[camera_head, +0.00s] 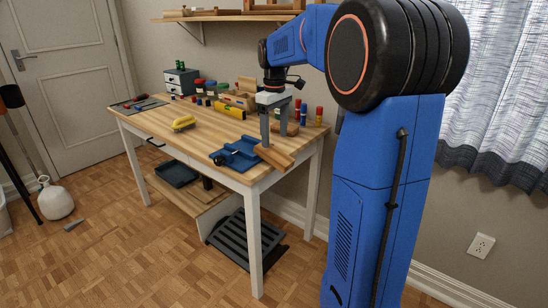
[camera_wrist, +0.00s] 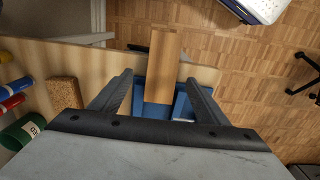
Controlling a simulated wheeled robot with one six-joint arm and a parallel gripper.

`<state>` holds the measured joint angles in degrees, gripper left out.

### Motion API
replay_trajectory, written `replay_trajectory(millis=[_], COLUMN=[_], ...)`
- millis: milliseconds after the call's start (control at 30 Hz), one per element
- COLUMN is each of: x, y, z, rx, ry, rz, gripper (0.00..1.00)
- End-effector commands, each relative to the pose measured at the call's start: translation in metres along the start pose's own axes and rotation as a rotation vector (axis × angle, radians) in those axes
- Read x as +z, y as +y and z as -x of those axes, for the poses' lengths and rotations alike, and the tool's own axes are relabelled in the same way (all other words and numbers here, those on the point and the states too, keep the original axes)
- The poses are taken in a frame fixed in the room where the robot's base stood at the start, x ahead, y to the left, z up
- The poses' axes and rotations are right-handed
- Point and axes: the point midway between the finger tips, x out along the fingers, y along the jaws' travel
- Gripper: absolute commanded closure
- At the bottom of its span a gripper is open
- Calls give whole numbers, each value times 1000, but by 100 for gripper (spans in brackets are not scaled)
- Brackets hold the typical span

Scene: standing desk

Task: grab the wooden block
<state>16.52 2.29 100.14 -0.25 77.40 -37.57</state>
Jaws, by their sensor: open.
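The wooden block (camera_head: 275,158) is a light brown bar at the desk's front right corner, with one end sticking out past the edge. It lies beside a blue vise (camera_head: 236,154). In the wrist view the wooden block (camera_wrist: 163,62) runs up between my finger lines, with blue vise parts (camera_wrist: 181,107) by its near end. I cannot tell whether the vise clamps it. My gripper (camera_head: 274,138) points down over the desk with its fingers apart. In the wrist view my gripper (camera_wrist: 160,78) is open, its fingers on either side of the block; contact is not clear.
A brown cork-like block (camera_wrist: 65,92) lies left of my gripper in the wrist view. Red and blue bottles (camera_head: 319,116) stand at the desk's back right. A yellow tool (camera_head: 183,122) and a yellow level (camera_head: 229,110) lie further left. The desk's front middle is clear.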

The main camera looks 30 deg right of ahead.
Motion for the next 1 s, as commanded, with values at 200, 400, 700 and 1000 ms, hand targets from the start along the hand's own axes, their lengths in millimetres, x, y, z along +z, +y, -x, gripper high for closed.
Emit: replay_trajectory(millis=[200, 400, 700, 1000], x=[0, 0, -1, -1], y=[0, -4, -4, -4], z=[-13, -37, -62, -62], rx=[0, -1, 0, 0], ry=[0, -2, 0, 0], rz=[0, 1, 0, 0], gripper=[31, 31, 31, 55])
